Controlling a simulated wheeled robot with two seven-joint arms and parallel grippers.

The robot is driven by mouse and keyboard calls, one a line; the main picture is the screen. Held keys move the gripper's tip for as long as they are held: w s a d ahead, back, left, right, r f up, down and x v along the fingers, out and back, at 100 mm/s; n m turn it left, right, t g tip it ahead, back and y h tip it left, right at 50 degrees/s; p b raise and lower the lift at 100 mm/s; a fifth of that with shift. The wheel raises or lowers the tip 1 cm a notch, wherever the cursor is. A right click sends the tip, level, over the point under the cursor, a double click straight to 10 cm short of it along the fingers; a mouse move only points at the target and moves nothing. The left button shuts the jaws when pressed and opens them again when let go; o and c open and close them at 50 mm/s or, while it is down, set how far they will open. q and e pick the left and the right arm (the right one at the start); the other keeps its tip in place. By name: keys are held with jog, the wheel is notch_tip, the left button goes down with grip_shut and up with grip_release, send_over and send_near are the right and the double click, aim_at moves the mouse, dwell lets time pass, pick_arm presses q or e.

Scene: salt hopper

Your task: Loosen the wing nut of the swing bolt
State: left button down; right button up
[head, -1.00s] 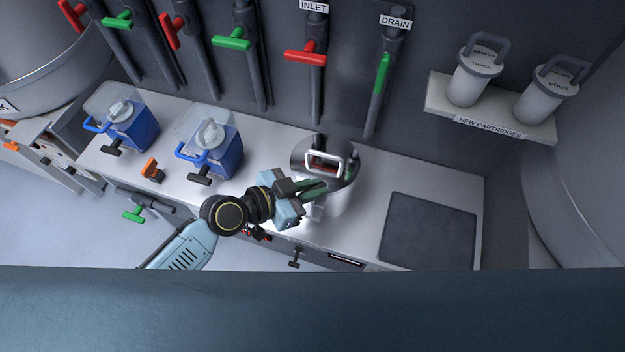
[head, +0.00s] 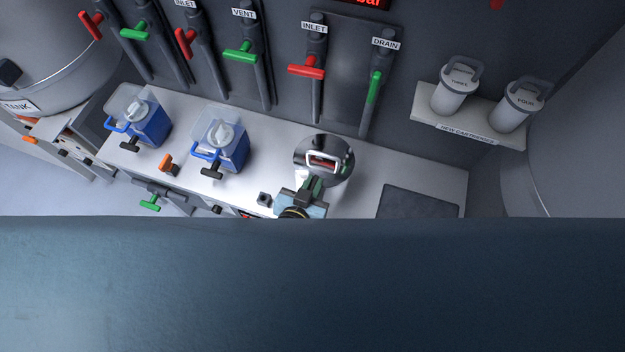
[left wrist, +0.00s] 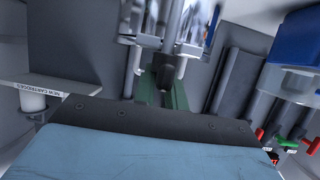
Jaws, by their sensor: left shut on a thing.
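A shiny steel vessel with a round lid (head: 335,155) and a pale bail-like handle (head: 323,161) stands on the counter. My left gripper (head: 313,184) is at the vessel's front side, its fingers pointing at it. In the left wrist view, a dark piece (left wrist: 165,66), apparently the wing nut, sits between the green-padded fingers, in front of shiny metal. The gripper is shut on it. The fingers hide most of the wing nut and swing bolt in the head view. My right gripper is not in view.
Two blue containers (head: 150,127) and (head: 232,152) with clear tops stand left on the counter, near an orange clip (head: 168,163). A dark mat (head: 425,203) lies right. Red and green valve handles line the wall. A shelf (head: 470,133) holds two cartridges.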

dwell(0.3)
pick_arm(q)
jog(key=c, duration=1.4)
grip_release()
jog(key=shift+c, duration=0.2)
jog(key=v, duration=1.3)
jog(key=shift+s+p, duration=0.2)
jog(key=shift+p, duration=0.2)
jog(key=shift+r, duration=0.1)
